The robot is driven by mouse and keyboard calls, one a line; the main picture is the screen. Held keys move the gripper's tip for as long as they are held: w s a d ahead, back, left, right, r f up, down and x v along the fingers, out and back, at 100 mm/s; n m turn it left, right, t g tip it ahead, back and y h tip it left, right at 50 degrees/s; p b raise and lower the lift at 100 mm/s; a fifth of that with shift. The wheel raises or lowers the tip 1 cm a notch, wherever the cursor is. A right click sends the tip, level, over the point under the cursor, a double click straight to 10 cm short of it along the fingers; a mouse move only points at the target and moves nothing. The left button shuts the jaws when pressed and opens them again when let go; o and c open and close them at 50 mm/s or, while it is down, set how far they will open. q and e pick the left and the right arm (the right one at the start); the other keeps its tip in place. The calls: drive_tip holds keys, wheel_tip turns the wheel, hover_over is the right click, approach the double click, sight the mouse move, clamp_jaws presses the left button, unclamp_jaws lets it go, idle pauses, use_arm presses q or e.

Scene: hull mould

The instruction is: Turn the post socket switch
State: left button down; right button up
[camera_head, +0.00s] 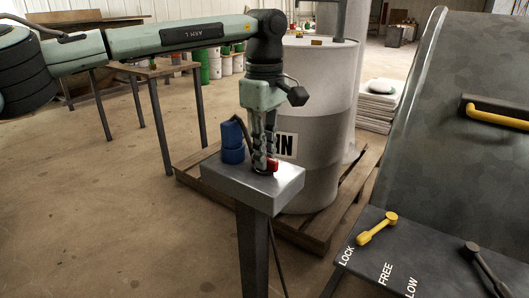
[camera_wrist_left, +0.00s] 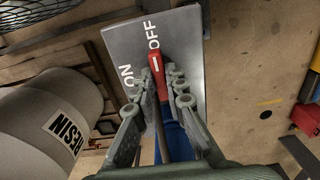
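The post (camera_head: 255,250) carries a grey metal top plate (camera_head: 225,178). The plate also shows in the left wrist view (camera_wrist_left: 185,45), with white ON and OFF marks. The red switch handle (camera_wrist_left: 160,82) has a white line at its end, which lies close under OFF. It shows as a small red part in the head view (camera_head: 272,165). My left gripper (camera_head: 264,165) points down over the plate. Its fingertips (camera_wrist_left: 161,78) lie along both sides of the red handle and look shut on it. The fingers hide part of the handle. My right gripper is out of view.
A blue socket plug (camera_head: 232,142) with a cable stands on the plate beside my gripper. A large grey drum (camera_head: 320,100) on a wooden pallet (camera_head: 345,205) is close behind. A mould panel with LOCK, FREE and LOW marks and a yellow lever (camera_head: 377,228) stands right.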

use_arm(q)
drive_tip(key=n, duration=0.2)
drive_tip(key=shift+n, duration=0.4)
drive_tip(key=n, duration=0.2)
drive_tip(key=shift+n, duration=0.3)
drive_tip(key=n+b, duration=0.1)
drive_tip(key=n, duration=0.3)
drive_tip(key=shift+n, duration=1.2)
drive_tip(key=n, duration=0.4)
drive_tip(key=shift+b, duration=0.35)
drive_tip(key=shift+n, duration=1.2)
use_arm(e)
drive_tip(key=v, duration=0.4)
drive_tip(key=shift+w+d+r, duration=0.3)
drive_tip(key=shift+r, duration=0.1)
